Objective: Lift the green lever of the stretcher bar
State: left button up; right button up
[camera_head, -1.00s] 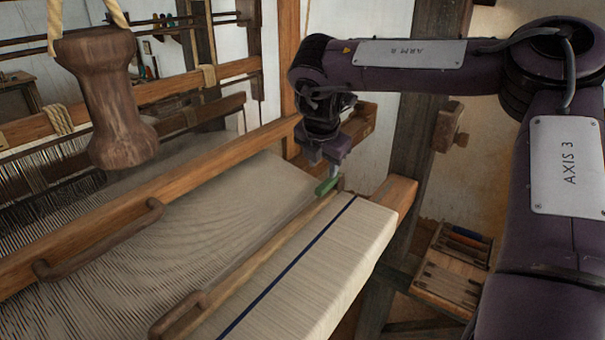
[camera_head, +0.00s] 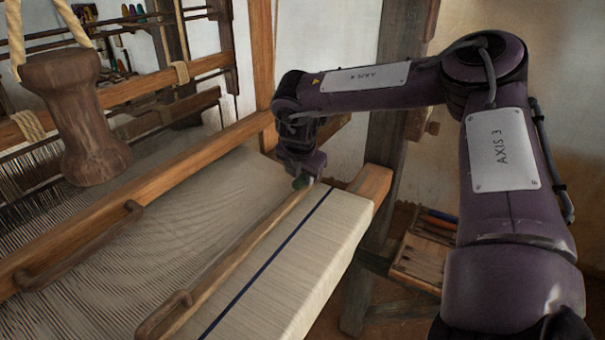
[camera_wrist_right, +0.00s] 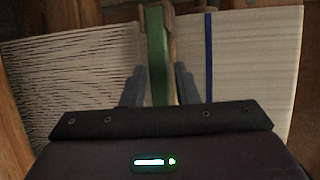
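The wooden stretcher bar (camera_head: 240,252) lies across the woven cloth. Its green lever (camera_head: 300,183) is at the bar's far right end, mostly hidden by my right gripper (camera_head: 304,179) in the head view. In the right wrist view the green lever (camera_wrist_right: 157,55) stands lengthwise between the two grey fingers of my right gripper (camera_wrist_right: 160,88). The fingers are apart, one on each side of the lever, with a narrow gap visible on each side. My left gripper is in neither view.
A wooden beam (camera_head: 160,185) with a handle crosses above the warp, left of the gripper. A dark wooden spool-shaped piece (camera_head: 85,120) hangs on ropes at left. Cloth with a blue stripe (camera_head: 275,255) covers the front beam. A wooden post (camera_head: 390,110) stands behind my right arm.

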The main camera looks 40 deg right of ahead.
grip_shut()
